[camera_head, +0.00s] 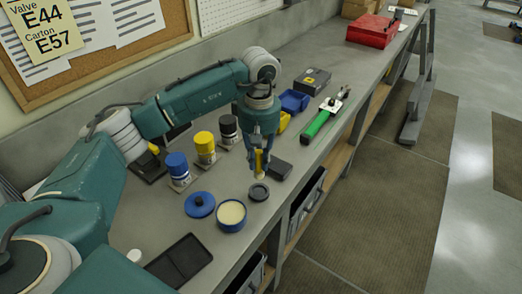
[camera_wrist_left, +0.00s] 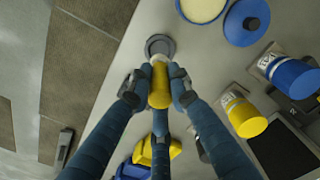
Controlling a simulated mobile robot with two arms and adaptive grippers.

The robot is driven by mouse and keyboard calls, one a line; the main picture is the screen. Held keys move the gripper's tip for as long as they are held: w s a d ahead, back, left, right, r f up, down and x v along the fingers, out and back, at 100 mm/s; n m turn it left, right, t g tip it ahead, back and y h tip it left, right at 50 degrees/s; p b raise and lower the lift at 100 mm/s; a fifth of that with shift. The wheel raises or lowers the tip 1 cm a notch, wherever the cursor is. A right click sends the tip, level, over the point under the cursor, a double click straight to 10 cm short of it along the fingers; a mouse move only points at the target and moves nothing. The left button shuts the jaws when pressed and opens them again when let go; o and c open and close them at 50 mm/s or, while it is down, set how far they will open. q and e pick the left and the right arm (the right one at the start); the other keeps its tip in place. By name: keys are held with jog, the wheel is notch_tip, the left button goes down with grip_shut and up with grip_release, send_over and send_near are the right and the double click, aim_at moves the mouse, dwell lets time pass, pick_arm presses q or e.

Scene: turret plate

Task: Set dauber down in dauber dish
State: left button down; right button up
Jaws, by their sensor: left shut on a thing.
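The dauber (camera_head: 258,162) has a yellow handle and a pale tip. My left gripper (camera_head: 260,164) is shut on it, tip downward. In the left wrist view the dauber (camera_wrist_left: 160,88) sits between the fingers of my left gripper (camera_wrist_left: 157,90). The dauber dish (camera_head: 259,196), small, round and dark grey, lies on the bench just below the tip. In the left wrist view the dish (camera_wrist_left: 159,39) shows beyond the tip, partly covered by it. I cannot tell whether tip and dish touch. My right gripper is not in view.
An open blue tin of cream paste (camera_head: 231,228) and its blue lid (camera_head: 199,204) stand left of the dish. Blue, yellow and black-capped jars (camera_head: 205,146) stand behind. A dark block (camera_head: 280,168) lies close right. The bench's front edge is near.

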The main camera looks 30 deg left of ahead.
aim_at(259, 173)
pick_arm(q)
jog(key=shift+s, duration=0.15)
jog(key=shift+f+b, duration=0.3)
jog(key=f, duration=0.1)
jog(key=f+b, duration=0.1)
jog(key=f, duration=0.1)
jog(key=shift+w+f+b, duration=0.3)
jog(key=shift+w, duration=0.05)
jog(key=shift+s+f, duration=0.1)
jog(key=shift+f, duration=0.3)
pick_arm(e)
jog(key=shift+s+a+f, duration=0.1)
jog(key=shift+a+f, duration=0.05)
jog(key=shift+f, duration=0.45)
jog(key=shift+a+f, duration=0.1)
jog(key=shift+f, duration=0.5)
pick_arm(q)
jog(key=shift+f+b, duration=0.2)
jog(key=shift+b, duration=0.15)
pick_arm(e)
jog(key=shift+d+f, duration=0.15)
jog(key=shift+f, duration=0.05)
pick_arm(q)
jog(key=shift+f+b, duration=0.35)
jog(key=shift+f, duration=0.05)
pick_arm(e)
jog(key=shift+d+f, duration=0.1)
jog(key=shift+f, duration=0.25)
